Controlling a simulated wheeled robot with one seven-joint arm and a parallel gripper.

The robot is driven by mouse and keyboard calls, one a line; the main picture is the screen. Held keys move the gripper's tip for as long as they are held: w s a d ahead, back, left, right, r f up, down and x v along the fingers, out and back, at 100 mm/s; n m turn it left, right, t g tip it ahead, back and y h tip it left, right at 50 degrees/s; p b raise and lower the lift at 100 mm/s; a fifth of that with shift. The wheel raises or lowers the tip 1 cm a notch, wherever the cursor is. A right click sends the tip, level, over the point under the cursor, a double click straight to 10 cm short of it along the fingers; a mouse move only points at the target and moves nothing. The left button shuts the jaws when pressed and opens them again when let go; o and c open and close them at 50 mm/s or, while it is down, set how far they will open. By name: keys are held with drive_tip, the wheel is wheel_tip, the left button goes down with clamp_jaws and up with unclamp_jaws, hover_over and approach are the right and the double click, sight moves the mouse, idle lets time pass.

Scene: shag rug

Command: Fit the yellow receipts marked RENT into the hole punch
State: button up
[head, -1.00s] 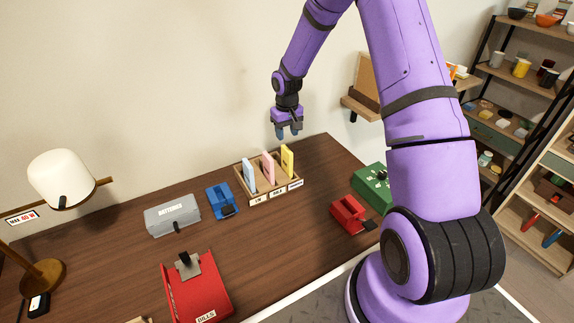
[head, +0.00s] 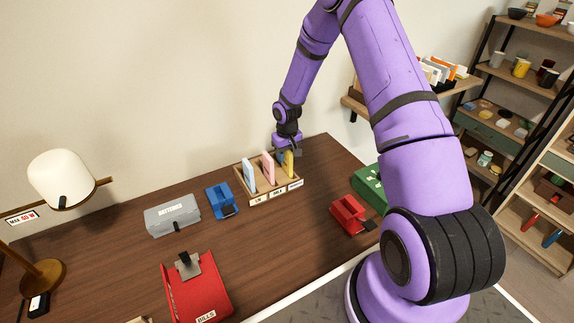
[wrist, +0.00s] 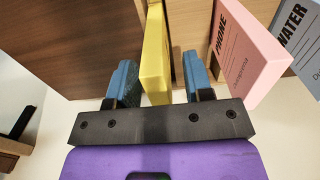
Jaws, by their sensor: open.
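The yellow receipts (head: 289,166) stand upright in the right slot of a wooden holder (head: 262,196); they also show in the wrist view (wrist: 156,50). Their marking is not readable. My gripper (head: 287,153) is open over them, with one blue fingertip on each side in the wrist view (wrist: 161,82). Gaps show between the fingers and the yellow stack. A blue punch-like device (head: 221,203) is left of the holder, and a red one (head: 349,215) is to its right. I cannot tell which is the hole punch.
Pink receipts marked PHONE (wrist: 246,52) and pale blue ones marked WATER (wrist: 303,40) stand in the same holder. A grey BATTERIES box (head: 172,216), a red BILLS clipboard (head: 198,290) and a green box (head: 372,186) are on the desk. The middle front is clear.

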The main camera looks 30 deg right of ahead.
clamp_jaws()
